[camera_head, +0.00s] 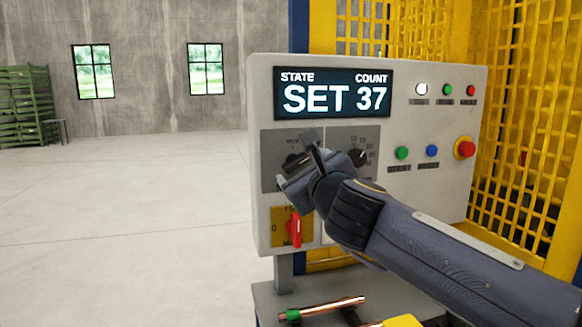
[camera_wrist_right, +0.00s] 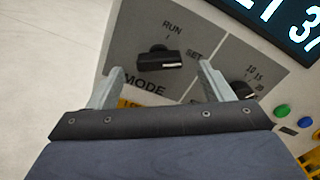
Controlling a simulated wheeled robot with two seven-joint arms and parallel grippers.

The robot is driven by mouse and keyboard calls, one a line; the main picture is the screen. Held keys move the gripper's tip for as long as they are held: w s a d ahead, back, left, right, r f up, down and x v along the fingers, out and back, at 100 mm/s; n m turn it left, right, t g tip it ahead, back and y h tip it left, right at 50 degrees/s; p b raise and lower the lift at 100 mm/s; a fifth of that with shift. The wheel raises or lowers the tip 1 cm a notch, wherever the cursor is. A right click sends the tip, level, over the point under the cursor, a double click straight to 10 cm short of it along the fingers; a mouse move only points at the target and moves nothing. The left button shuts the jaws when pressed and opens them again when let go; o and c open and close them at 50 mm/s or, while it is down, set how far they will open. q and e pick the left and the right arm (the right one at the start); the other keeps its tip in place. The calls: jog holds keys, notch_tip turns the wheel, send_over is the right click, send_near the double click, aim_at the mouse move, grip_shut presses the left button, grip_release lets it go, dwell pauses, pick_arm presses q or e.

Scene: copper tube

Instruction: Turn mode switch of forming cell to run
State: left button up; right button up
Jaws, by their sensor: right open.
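The mode switch (camera_wrist_right: 160,59) is a black knob on a grey plate marked MODE, with RUN at its top and SET to its right. Its white mark points right, on the SET side. In the head view the switch (camera_head: 292,160) is partly hidden by my right gripper (camera_head: 294,166). The right gripper's fingers are apart in the wrist view (camera_wrist_right: 161,75), one on each side of the knob and a little short of it; no contact shows. The forming cell's display (camera_head: 333,93) reads STATE SET, COUNT 37. My left gripper is not in view.
A second black knob (camera_head: 357,157) with numbers sits just right of the mode switch. A red handle (camera_head: 295,230) is below. Green and blue buttons and a red emergency button (camera_head: 464,148) are at right. Yellow mesh guarding (camera_head: 505,120) stands behind. Copper tubes (camera_head: 325,308) lie below the panel.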

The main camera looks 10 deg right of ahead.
aim_at(296, 165)
jog(key=shift+w+a, duration=0.15)
jog(key=shift+w, duration=2)
jog(key=c, duration=1)
jog(key=shift+r+n+p, duration=0.1)
jog(key=shift+n+p, duration=0.9)
jog(key=shift+p, duration=0.05)
jog(key=n+p, duration=0.2)
jog(key=n, duration=0.1)
jog(key=n+p, duration=0.2)
jog(key=n, duration=0.1)
jog(key=shift+n, duration=0.4)
jog(key=shift+a+f+n+p, duration=0.1)
jog(key=shift+f+n+p, duration=0.15)
jog(key=shift+n+p, duration=1.05)
jog(key=shift+n, duration=0.4)
